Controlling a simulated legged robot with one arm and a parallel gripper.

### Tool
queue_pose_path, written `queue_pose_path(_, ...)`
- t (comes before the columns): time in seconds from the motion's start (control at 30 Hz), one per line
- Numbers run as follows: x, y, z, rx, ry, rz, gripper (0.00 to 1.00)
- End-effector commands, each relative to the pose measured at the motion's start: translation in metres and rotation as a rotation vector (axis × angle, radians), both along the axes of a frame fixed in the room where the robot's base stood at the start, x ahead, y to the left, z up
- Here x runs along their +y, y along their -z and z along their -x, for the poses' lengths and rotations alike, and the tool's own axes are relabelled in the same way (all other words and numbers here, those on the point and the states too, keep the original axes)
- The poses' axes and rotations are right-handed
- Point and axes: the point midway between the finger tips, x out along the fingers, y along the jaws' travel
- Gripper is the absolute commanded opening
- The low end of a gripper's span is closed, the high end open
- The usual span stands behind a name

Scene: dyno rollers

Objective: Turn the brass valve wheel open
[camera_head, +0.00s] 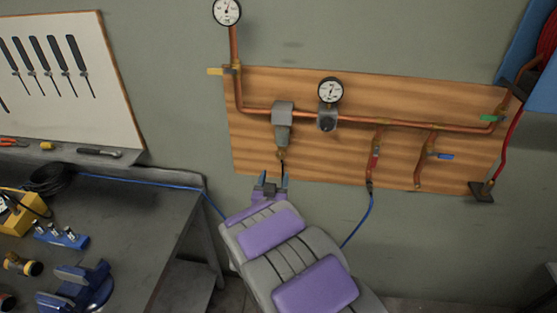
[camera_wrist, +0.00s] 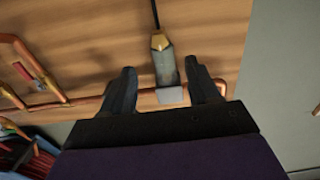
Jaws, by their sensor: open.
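I cannot make out a distinct round brass wheel in either view. A small brass fitting (camera_head: 281,152) sits at the lower end of a grey cylindrical unit (camera_head: 283,120) on the copper pipe, with a thin dark line below it. My gripper (camera_head: 271,182) is open and just below this fitting. In the wrist view, my gripper (camera_wrist: 160,66) has its fingers apart on both sides of the grey unit (camera_wrist: 165,70), with the brass fitting (camera_wrist: 159,41) just beyond the fingertips. No contact is visible, and nothing is held.
The copper pipe (camera_head: 400,122) runs across a wooden board (camera_head: 240,145) with two gauges, red (camera_head: 375,160) and blue (camera_head: 441,156) handles. A workbench (camera_head: 140,215) with tools and a blue vise (camera_head: 78,283) stands left. A blue hose (camera_head: 358,222) hangs right of my arm.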

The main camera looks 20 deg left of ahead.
Motion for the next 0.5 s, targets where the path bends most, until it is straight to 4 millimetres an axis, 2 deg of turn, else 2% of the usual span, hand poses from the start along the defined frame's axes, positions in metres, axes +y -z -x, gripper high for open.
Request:
queue_pose_path(0.2, 0.008, 0.000, -0.038, -0.002, 0.002, -0.001, 0.60)
queue_pose_path(0.5, 0.020, 0.001, -0.078, 0.000, 0.000, 0.001, 0.60)
